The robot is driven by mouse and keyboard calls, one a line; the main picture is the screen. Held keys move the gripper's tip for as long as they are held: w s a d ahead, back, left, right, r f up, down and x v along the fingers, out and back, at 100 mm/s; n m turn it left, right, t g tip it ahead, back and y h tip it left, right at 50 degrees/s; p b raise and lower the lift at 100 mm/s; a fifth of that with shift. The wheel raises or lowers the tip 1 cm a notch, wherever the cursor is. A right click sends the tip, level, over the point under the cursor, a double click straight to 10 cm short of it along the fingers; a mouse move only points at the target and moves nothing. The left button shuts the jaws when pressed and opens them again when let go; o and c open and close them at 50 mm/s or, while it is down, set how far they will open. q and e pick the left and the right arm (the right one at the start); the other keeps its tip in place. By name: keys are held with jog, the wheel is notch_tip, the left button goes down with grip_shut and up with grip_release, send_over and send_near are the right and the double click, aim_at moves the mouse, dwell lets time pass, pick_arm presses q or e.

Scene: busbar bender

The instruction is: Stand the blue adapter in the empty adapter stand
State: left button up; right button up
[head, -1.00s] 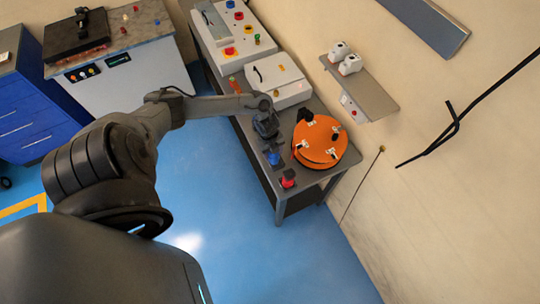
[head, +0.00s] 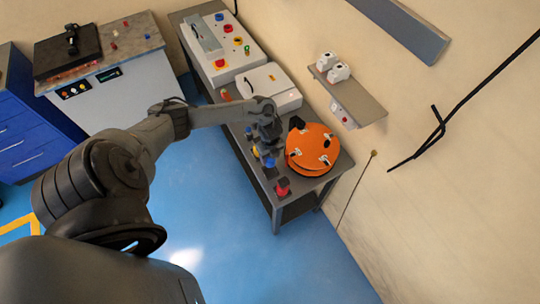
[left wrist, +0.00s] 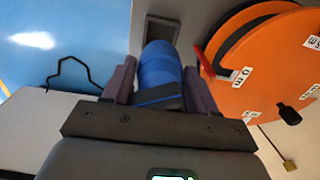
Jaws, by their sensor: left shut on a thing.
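My left gripper (left wrist: 159,88) is shut on the blue adapter (left wrist: 160,68), which sits between its two fingers in the left wrist view. In the head view the left gripper (head: 268,138) is over the narrow grey bench, and a blue piece (head: 269,161) shows just below it. A grey square with a dark recess (left wrist: 163,30), apparently the empty stand, lies just past the adapter's far end in the left wrist view. The adapter partly covers it, and I cannot tell whether they touch. My right gripper is in neither view.
An orange disc (head: 313,150) with white labels lies right of the gripper. A red adapter (head: 283,187) stands near the bench's front end, and a small yellow piece (head: 255,152) shows left of the gripper. A white box (head: 269,86) and control panel (head: 218,47) are behind.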

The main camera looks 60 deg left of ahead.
aim_at(270, 162)
pick_arm(q)
jog(key=shift+f+b, duration=2.25)
jog(key=shift+f, duration=0.6)
jog(key=shift+p, duration=0.3)
jog(key=shift+f+b, duration=1.3)
jog(key=shift+f, duration=0.35)
jog(key=o, duration=1.3)
jog(key=shift+c, duration=0.2)
notch_tip(270, 162, up, 11)
jog(key=shift+f, duration=0.1)
